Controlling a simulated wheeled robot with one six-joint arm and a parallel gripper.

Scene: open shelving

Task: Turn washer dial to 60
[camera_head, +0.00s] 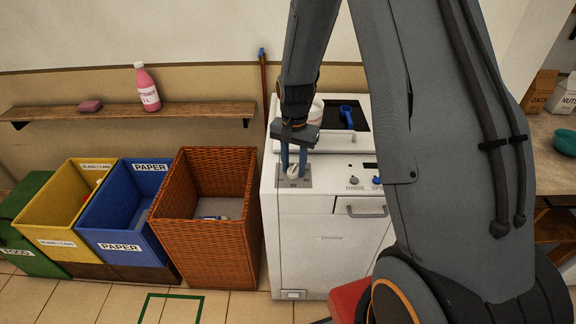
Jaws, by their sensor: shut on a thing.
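The white washer (322,235) stands at the middle of the head view, partly hidden on its right by my arm. Its dial (292,172) is a pale knob on a grey plate at the top left of the front panel. My gripper (293,172) points down with its blue fingers on either side of the dial, and it is shut on it. The number marks around the dial are too small to read surely, so I cannot tell the dial's exact setting.
A wicker basket (206,242) stands close left of the washer, with blue (125,260) and yellow (48,238) bins beyond. A wooden shelf (190,113) holds a pink bottle (146,90). A counter (552,135) is at right.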

